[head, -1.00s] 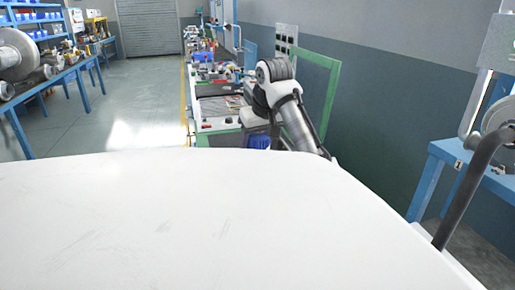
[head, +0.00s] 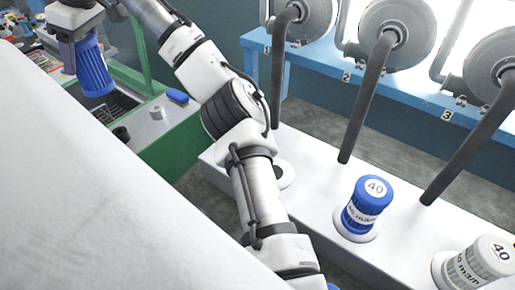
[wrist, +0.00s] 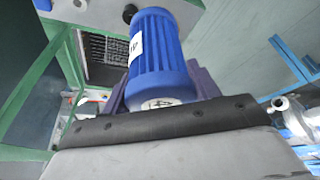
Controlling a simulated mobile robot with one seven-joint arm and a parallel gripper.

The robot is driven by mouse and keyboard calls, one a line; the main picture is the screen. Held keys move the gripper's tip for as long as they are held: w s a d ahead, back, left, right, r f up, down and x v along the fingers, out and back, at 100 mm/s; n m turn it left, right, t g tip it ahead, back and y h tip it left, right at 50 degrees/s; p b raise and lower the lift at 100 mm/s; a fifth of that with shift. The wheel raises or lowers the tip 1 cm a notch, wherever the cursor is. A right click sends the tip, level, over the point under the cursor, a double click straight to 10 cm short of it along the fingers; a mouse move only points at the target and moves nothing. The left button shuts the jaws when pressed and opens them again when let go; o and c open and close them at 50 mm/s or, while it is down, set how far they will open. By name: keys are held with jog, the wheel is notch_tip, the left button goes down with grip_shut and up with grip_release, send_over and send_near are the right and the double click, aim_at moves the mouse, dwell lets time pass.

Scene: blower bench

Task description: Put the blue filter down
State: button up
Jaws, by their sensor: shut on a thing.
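A blue ribbed filter (head: 95,68) hangs in my gripper (head: 75,30) at the upper left of the head view, above the green-edged workbench. The wrist view shows the same blue filter (wrist: 158,45) between the purple fingers, with a white label on its side and a marked pale end face. My gripper is shut on it. A second blue filter (head: 364,212), marked 40, stands upright on a white round base on the white bench to the right.
The green-edged workbench (head: 165,130) carries a small blue block (head: 178,97), a grey cylinder (head: 157,112) and a dark grid. A white filter (head: 475,264) stands at the lower right. Dark pipes (head: 362,105) run down from numbered blowers (head: 397,35) to the white bench (head: 310,190).

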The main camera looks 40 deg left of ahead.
jog(key=s+d+f+n+g+h+p, duration=0.15)
jog(key=d+f+n, duration=0.3)
jog(key=d, duration=0.75)
jog(key=d+f+n+h+p, duration=0.25)
jog(key=d+n, duration=0.25)
jog(key=d, duration=0.8)
jog(key=shift+m+y, duration=0.25)
jog(key=shift+y, duration=0.25)
jog(key=f, duration=0.6)
jog(key=f+p, duration=0.1)
jog(key=f, duration=0.6)
jog(key=f+p, duration=0.1)
jog(key=f, duration=0.6)
jog(key=shift+w+a, duration=0.1)
jog(key=shift+a, duration=0.15)
jog(key=shift+f, duration=0.2)
jog(key=o, duration=1.2)
jog(key=shift+c, duration=0.2)
jog(key=shift+r, duration=0.1)
